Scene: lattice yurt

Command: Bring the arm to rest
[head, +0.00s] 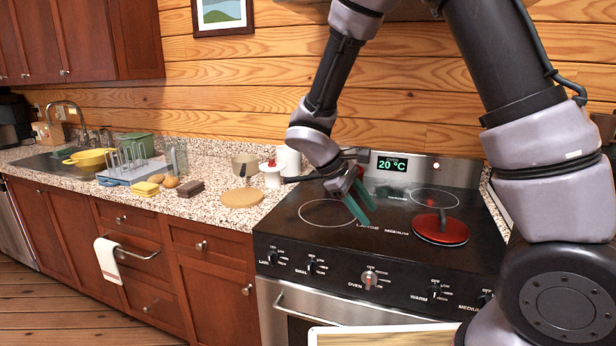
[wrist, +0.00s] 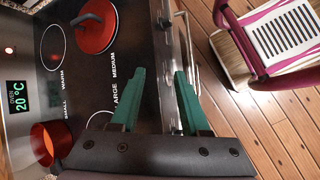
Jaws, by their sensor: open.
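My gripper (head: 358,208) hangs over the stove top in the head view, its teal fingers pointing down and to the right. In the wrist view the fingers of my gripper (wrist: 165,72) stand apart with nothing between them. The arm is bent and reaches out over the stove (head: 290,225). The fingers are above the cooktop near the large burner ring (head: 328,212); their exact height is hard to tell.
A red lid (head: 440,228) with a dark handle lies on the right of the cooktop; it also shows in the wrist view (wrist: 97,38). An orange-red pot (wrist: 45,140) stands near the oven display.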

